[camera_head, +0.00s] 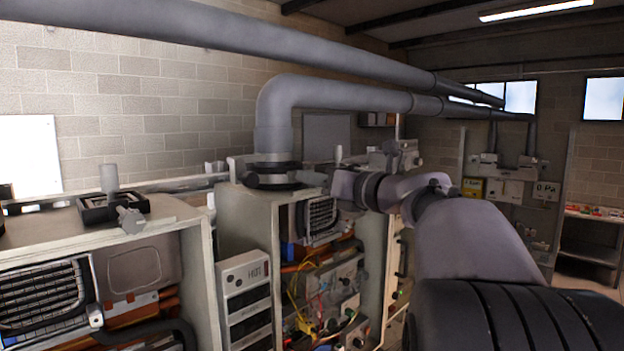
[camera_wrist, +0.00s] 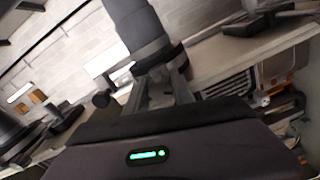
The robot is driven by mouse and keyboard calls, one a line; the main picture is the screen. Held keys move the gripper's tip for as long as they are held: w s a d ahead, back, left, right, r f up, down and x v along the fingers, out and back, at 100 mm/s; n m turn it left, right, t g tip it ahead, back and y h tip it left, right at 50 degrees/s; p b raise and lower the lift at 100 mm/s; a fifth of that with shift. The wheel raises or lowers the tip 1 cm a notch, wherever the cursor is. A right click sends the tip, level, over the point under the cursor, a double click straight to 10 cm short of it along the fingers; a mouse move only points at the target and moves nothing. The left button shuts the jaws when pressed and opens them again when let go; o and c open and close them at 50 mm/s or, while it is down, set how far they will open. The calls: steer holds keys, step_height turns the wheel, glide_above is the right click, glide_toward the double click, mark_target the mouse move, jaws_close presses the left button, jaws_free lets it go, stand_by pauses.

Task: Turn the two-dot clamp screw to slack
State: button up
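A dark clamp collar (camera_head: 272,177) sits around the foot of the thick grey flue pipe (camera_head: 274,130) on top of the middle heater. In the wrist view the pipe (camera_wrist: 133,22) and the dark collar (camera_wrist: 163,60) are just beyond my gripper. My gripper (camera_head: 326,180) is at the collar's right side. In the wrist view the two fingers of my gripper (camera_wrist: 160,88) point at the collar, with a gap between them. The clamp screw is hidden or too small to make out at the fingertips, and whether they touch it is unclear. No two-dot mark is readable.
A second clamp (camera_head: 112,207) with a short grey pipe stub and a side screw (camera_head: 131,220) sits on the left heater (camera_head: 60,240). The middle heater's open front shows wiring (camera_head: 318,295). A long grey pipe (camera_head: 250,42) runs overhead.

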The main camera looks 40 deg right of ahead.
jaws_close()
steer(key=n+b, duration=0.3)
steer(key=shift+f, duration=0.15)
steer(key=shift+n+b, duration=0.9)
steer(key=shift+n, duration=0.4)
steer(key=shift+o, duration=1.6)
jaws_free()
